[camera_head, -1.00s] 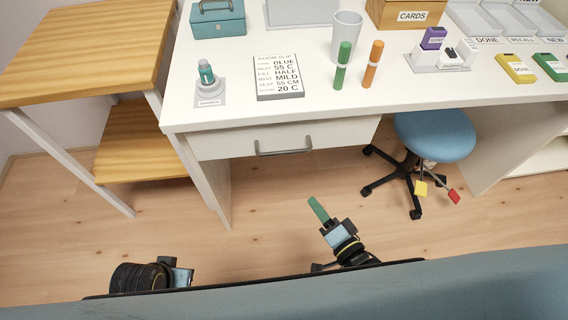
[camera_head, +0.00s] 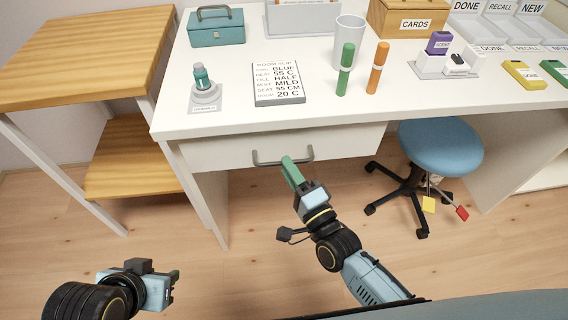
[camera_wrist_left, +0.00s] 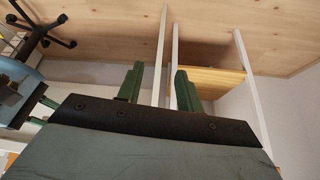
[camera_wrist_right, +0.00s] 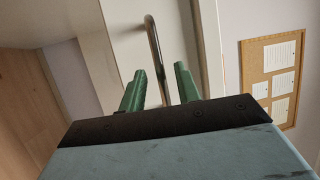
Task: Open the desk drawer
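The white desk drawer (camera_head: 220,150) is under the left part of the desk top, and its front looks flush and shut. Its grey bar handle (camera_head: 265,161) runs across the front. My right gripper (camera_head: 287,160) is at the right part of the handle in the head view. In the right wrist view its green fingers (camera_wrist_right: 160,85) are apart, with the handle (camera_wrist_right: 158,55) running between their tips; I cannot tell whether they touch it. My left gripper (camera_head: 176,286) is low at the left, away from the desk. In the left wrist view its fingers (camera_wrist_left: 155,80) are apart and empty.
The white desk top (camera_head: 225,120) carries a room slip (camera_head: 278,84), green (camera_head: 345,70) and orange (camera_head: 377,68) markers and a teal box (camera_head: 216,27). A wooden shelf unit (camera_head: 130,150) stands left. A blue stool (camera_head: 440,147) stands right.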

